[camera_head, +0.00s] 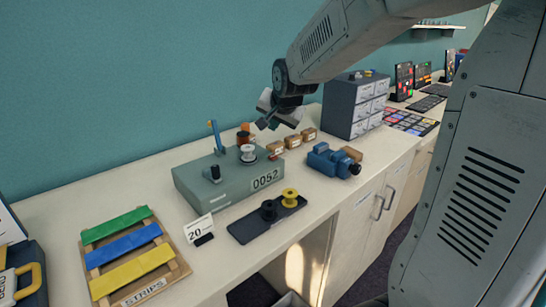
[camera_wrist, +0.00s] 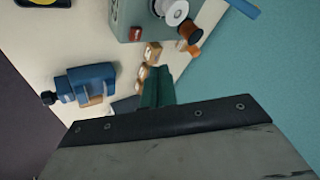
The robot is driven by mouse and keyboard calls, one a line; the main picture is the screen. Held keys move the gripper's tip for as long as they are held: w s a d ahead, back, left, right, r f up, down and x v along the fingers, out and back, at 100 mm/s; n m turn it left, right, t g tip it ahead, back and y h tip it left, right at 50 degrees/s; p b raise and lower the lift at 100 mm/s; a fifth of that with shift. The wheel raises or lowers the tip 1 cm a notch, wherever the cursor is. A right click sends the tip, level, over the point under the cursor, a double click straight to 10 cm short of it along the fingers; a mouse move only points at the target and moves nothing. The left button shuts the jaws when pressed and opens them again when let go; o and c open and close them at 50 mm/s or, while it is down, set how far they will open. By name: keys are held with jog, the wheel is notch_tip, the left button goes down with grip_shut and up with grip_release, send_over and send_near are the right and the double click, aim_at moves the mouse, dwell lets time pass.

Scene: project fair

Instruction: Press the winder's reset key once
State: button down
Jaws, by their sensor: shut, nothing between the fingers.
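The winder (camera_head: 222,188) is a grey-green box on the counter with a display reading 0052, a black knob, a white spool (camera_head: 248,153) and a blue lever (camera_head: 216,136) on top. In the wrist view, the winder's body (camera_wrist: 123,14) is at the top, partly out of frame. A small red key (camera_wrist: 136,34) shows on its end; it looks like the reset key and I cannot make it out in the head view. My gripper (camera_head: 266,123) is shut and empty, above and behind the winder's right end. Its green fingers (camera_wrist: 158,88) appear apart from the key in the wrist view.
Several small orange-brown boxes (camera_head: 292,142) stand right of the winder, with a blue motor (camera_head: 333,160) in front. A drawer cabinet (camera_head: 352,105) stands farther right. A dark tray with two spools (camera_head: 248,228) and a "20" card (camera_head: 199,228) lie in front.

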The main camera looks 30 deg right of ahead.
jog(key=m+t, duration=0.1)
jog(key=m, duration=0.1)
send_over(274, 158)
jog(key=shift+w+f+n, duration=0.1)
jog(key=shift+f+n, duration=0.2)
jog(key=shift+f, duration=0.1)
jog(key=shift+f, duration=4.45)
jog(key=shift+f, duration=0.1)
jog(key=shift+f, duration=0.3)
jog(key=shift+f, duration=0.45)
jog(key=shift+r, duration=0.9)
